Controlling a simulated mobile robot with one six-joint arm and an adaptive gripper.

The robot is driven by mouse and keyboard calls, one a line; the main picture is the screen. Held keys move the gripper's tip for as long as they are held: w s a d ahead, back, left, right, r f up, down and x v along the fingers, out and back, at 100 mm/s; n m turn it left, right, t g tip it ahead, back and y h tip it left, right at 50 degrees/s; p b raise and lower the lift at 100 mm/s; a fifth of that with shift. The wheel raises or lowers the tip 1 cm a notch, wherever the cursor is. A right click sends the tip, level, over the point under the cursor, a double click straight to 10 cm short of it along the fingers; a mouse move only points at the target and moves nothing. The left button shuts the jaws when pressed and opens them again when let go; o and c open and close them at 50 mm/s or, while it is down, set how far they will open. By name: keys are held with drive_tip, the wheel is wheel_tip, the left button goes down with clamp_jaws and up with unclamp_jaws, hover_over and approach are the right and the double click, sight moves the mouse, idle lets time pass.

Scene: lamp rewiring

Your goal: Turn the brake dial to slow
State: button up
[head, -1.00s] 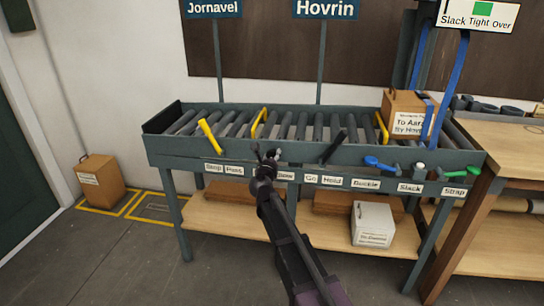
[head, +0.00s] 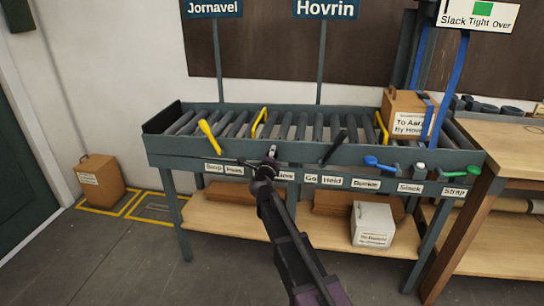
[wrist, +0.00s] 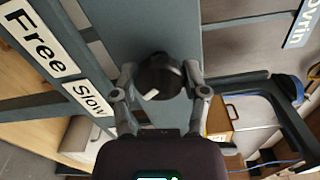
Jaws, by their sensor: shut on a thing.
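The brake dial (wrist: 160,77) is a round black knob with a white pointer mark, seen in the wrist view. My gripper (wrist: 160,88) has a finger on each side of the dial and is shut on it. The white mark is on the dial's lower left, on the side of the "Slow" label (wrist: 88,97). The "Free" label (wrist: 38,38) is farther up and left. In the head view, my gripper (head: 268,163) is at the front rail of the conveyor and largely hides the dial and part of the labels there.
The roller conveyor (head: 225,152) carries a yellow lever (head: 209,135) left of my gripper and a black lever (head: 334,146) to its right. A blue handle (head: 379,164) and a green handle (head: 459,171) are farther right. A cardboard box (head: 401,110) sits on the rollers at right.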

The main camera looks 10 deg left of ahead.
drive_tip(key=shift+w+n, duration=0.1)
drive_tip(key=shift+n, duration=0.8)
drive_tip(key=o, duration=1.1)
drive_tip(key=shift+o, duration=0.2)
drive_tip(key=s, duration=1.2)
